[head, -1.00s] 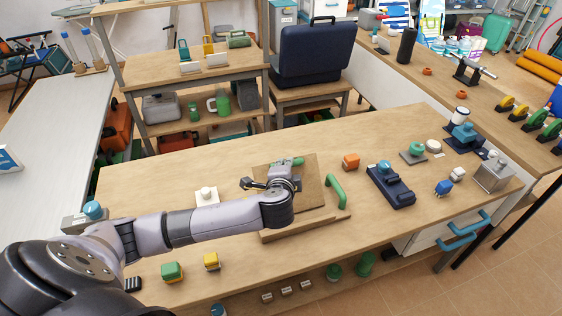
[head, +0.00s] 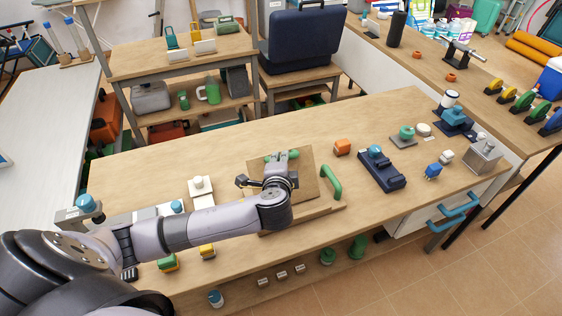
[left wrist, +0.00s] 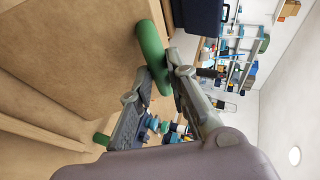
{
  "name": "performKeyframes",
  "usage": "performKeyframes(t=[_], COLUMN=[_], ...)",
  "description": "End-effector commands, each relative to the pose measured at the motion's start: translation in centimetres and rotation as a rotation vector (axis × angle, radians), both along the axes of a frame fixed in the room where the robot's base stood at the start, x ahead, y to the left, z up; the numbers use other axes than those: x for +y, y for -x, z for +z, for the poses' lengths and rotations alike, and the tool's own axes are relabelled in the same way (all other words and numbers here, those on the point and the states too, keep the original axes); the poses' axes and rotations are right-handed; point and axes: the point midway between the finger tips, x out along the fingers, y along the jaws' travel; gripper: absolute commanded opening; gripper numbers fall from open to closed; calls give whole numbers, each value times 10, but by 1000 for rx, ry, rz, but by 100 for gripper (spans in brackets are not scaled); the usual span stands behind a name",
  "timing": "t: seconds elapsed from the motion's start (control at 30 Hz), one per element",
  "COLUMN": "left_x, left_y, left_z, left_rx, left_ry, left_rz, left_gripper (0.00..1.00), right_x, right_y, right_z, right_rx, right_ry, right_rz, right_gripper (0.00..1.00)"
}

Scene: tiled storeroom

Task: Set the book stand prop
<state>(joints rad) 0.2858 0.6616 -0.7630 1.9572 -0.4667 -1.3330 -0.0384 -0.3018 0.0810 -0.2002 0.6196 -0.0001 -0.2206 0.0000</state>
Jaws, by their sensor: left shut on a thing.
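The book stand (head: 313,182) is a brown wooden panel on a wooden base, near the middle of the workbench. The panel looks tilted, but its rear support is hidden. A green bar (left wrist: 152,48) runs along the panel's upper edge; its end also shows in the head view (head: 294,154). My left gripper (head: 281,161) is over the upper part of the panel, with its fingers shut on this bar in the left wrist view. A green arched handle (head: 331,182) stands at the stand's right side, apart from the gripper. My right gripper is not visible.
The bench behind the stand is mostly clear. A blue case (head: 303,45) stands farther back.

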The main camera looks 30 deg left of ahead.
Motion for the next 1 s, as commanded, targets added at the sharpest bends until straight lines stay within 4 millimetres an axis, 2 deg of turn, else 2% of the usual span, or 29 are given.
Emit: performKeyframes(t=[0.57,0.6,0.9,1.0], left_x=[0,0,0,0], left_y=[-1,-1,0,0], left_z=[2,2,1,1], left_rx=[-6,-6,-2,-2], left_ry=[0,0,0,0], left_rz=[0,0,0,0], left_gripper=[0,17,36,36], right_x=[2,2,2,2], right_y=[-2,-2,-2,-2], right_z=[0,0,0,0], right_rx=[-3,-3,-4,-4], right_ry=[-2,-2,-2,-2], right_rz=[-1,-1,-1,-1], right_gripper=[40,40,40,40])
